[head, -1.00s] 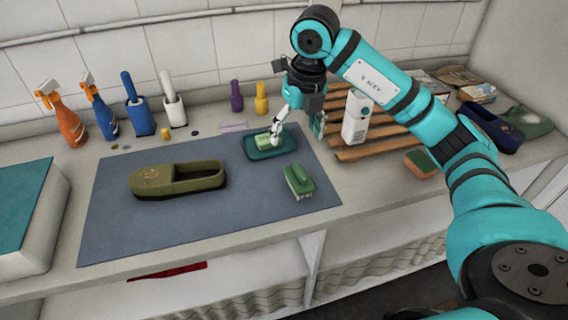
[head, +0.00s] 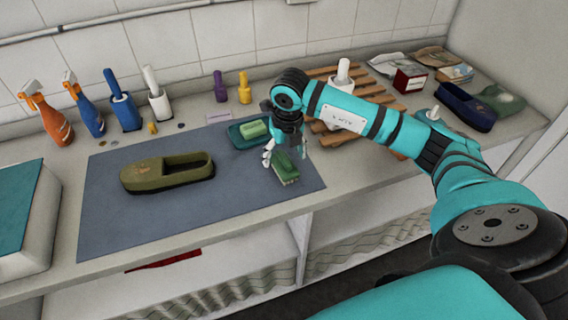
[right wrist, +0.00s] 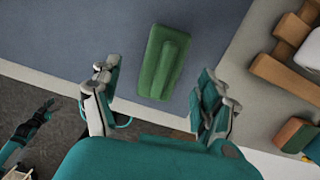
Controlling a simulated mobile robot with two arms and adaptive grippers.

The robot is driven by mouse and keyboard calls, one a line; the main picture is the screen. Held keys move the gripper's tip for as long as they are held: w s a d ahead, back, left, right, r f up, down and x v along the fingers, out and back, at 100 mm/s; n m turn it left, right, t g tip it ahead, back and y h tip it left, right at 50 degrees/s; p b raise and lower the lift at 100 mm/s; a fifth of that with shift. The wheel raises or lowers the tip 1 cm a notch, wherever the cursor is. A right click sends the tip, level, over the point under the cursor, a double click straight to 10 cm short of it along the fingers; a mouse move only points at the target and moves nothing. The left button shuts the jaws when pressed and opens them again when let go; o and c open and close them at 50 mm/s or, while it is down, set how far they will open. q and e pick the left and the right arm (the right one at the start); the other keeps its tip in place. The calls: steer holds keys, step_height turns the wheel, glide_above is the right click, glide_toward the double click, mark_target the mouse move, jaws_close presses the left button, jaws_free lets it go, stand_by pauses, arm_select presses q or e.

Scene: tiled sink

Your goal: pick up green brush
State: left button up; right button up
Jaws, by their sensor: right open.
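The green brush (head: 286,173) lies on the blue-grey mat, near its right end, in the head view. Its pale bristles face down, and its upper part is partly covered by my right gripper (head: 285,156). In the right wrist view the brush (right wrist: 163,65) lies between the two spread fingers of the right gripper (right wrist: 159,70), with a gap on each side. The right gripper is open and empty.
A teal dish (head: 237,139) with a green soap bar (head: 254,129) sits just behind the brush. An olive shoe (head: 165,172) stands on the mat (head: 125,225) to the left. A wooden rack (head: 385,98) is to the right. The counter's front edge is close to the brush.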

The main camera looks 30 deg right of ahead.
mark_target(284, 157)
steer(key=f, duration=0.2)
steer(key=f+p, duration=0.1)
steer(key=shift+w+d+f, duration=0.2)
steer(key=shift+d, duration=0.05)
steer(key=shift+f, duration=0.15)
steer(key=c, duration=0.9)
arm_select(q)
steer(key=shift+s+r, duration=0.75)
arm_select(e)
steer(key=c, duration=0.4)
